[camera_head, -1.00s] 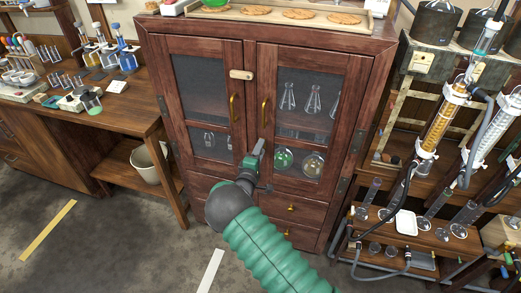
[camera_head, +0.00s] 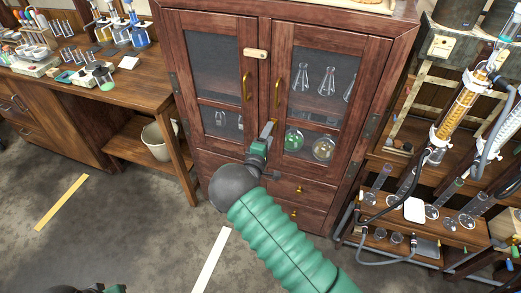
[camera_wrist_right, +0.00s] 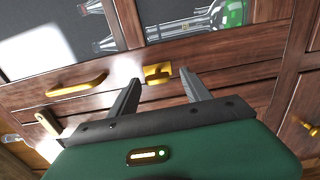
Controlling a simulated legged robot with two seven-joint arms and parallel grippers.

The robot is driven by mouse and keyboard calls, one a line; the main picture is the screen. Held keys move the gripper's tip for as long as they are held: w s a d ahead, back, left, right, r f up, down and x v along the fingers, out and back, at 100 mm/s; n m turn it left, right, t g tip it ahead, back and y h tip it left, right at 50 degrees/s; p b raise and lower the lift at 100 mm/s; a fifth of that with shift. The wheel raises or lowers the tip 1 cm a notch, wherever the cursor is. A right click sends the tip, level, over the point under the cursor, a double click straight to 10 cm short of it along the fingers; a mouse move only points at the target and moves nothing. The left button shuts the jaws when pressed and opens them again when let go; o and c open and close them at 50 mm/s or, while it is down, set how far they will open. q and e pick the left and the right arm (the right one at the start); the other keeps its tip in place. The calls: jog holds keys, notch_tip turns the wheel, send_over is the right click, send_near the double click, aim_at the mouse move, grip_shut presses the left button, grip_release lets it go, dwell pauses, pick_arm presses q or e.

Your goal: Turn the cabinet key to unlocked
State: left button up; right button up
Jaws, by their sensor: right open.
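The wooden cabinet (camera_head: 262,100) has two glazed doors that are shut. A small brass lock piece, apparently the key (camera_wrist_right: 157,73), sits on the door frame in the right wrist view. My right gripper (camera_wrist_right: 162,82) is open, its fingers pointing at the cabinet on either side of the brass piece, and holds nothing. Whether a finger touches it I cannot tell. In the head view the right gripper (camera_head: 270,130) is at the lower door seam and hides the key.
Brass door handles (camera_head: 247,87) (camera_head: 277,93) flank the seam above my right gripper. A wooden tag (camera_head: 255,53) sits higher up. Glassware stands behind the panes. A workbench (camera_head: 90,80) is at left, a glassware rack (camera_head: 440,232) at right. The floor in front is mostly clear.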

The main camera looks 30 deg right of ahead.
jog(key=v, duration=1.4)
jog(key=shift+a, duration=0.3)
